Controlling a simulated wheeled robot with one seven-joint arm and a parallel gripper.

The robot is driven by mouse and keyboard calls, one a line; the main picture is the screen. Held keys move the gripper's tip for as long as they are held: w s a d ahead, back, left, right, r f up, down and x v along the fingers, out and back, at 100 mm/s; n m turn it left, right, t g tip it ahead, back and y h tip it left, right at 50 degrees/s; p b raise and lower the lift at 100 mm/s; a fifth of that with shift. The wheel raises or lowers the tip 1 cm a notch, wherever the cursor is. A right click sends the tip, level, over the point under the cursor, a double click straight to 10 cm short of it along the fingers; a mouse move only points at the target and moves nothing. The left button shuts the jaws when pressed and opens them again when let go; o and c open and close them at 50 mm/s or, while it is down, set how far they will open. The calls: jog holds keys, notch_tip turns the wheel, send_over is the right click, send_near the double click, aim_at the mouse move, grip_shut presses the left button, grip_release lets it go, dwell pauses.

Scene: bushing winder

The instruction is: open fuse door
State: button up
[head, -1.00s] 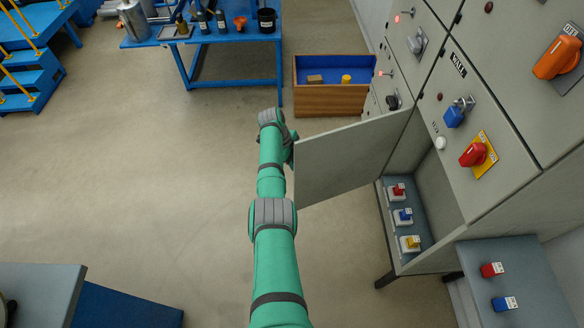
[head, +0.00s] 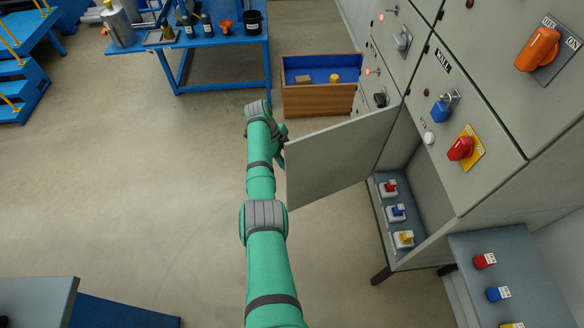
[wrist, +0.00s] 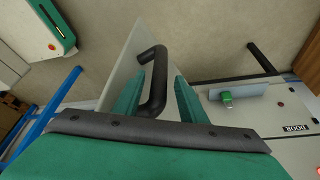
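The fuse door (head: 335,158) is a grey panel on the cabinet, swung well out, with the compartment behind it showing. Inside stand a red fuse (head: 389,187), a blue fuse (head: 397,212) and a yellow fuse (head: 404,238). My gripper (head: 281,137) is at the door's free edge, mostly hidden by my arm in the head view. In the wrist view the door's black bar handle (wrist: 157,75) lies between the two green fingers of my gripper (wrist: 163,80). The fingers stand apart, with a gap visible on the right of the handle.
A grey ledge (head: 520,270) at lower right bears several coloured fuses. A wooden bin (head: 312,101) with a blue inside stands beyond the door. A blue workbench (head: 225,48) is at the back.

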jog(key=v, duration=0.6)
jog(key=shift+r, duration=0.25)
jog(key=shift+f, duration=0.15)
